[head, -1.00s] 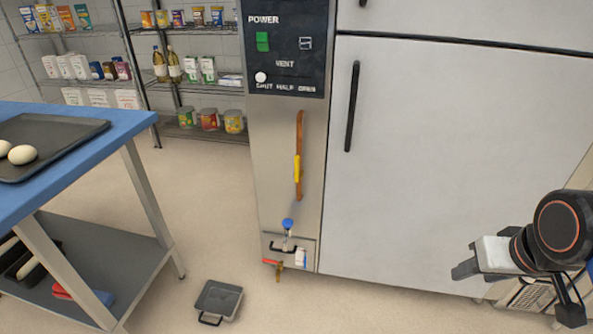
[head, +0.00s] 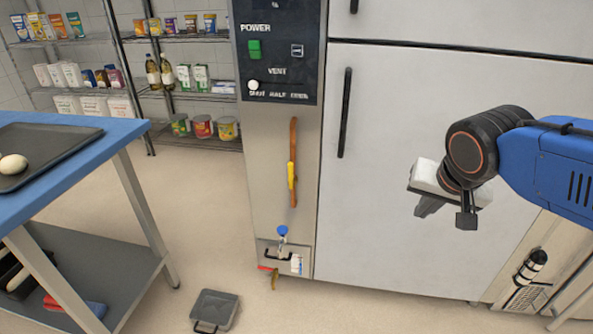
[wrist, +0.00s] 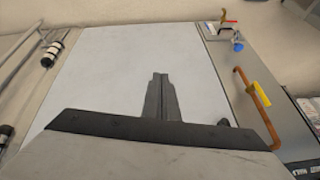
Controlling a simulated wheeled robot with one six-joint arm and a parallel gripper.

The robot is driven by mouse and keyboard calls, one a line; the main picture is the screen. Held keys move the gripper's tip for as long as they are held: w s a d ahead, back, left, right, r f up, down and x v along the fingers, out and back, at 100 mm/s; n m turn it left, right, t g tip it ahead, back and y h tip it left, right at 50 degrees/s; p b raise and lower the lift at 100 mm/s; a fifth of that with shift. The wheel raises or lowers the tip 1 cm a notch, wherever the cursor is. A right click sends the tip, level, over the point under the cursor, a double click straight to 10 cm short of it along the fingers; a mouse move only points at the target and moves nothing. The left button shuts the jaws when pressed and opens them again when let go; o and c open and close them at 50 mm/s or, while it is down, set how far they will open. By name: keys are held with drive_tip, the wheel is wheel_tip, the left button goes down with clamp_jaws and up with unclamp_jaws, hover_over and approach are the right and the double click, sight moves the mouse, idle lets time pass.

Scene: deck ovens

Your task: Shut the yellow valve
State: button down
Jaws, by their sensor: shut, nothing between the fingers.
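The yellow valve (head: 291,176) is a yellow lever on an upright copper pipe (head: 294,135), on the steel panel left of the big oven door. Its lever runs along the pipe. In the wrist view the yellow lever (wrist: 257,95) shows at the right, beside the copper pipe (wrist: 258,122). My gripper (head: 427,208) is in front of the white-grey door, well to the right of the valve and a little lower in the picture. In the wrist view its fingers (wrist: 160,76) are together and empty, with the door behind them.
Below the valve are a blue knob (head: 283,231), a black handle (head: 278,255) and a red lever (head: 267,268). A dark door handle (head: 345,112) stands between valve and gripper. A blue-topped table (head: 125,130) stands left.

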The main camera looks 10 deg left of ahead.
drive_tip(key=w+a+r+m, duration=0.1)
drive_tip(key=w+a, duration=0.4)
drive_tip(key=a, duration=0.7)
drive_tip(key=w+a+r+m+t+y, duration=0.1)
drive_tip(key=w+a, duration=0.3)
drive_tip(key=a, duration=0.8)
drive_tip(key=shift+w+a+r+m+t+y, duration=0.3)
drive_tip(key=shift+w+a+r+m, duration=0.05)
drive_tip(key=shift+r+m, duration=0.35)
approach(291, 175)
drive_tip(key=shift+d+x, duration=0.2)
drive_tip(key=shift+x, duration=0.7)
drive_tip(key=shift+d+x, duration=0.25)
drive_tip(key=shift+x, duration=0.7)
drive_tip(key=shift+d+x, duration=0.2)
drive_tip(key=shift+x, duration=0.7)
drive_tip(key=shift+w+a, duration=0.15)
drive_tip(key=shift+w, duration=0.1)
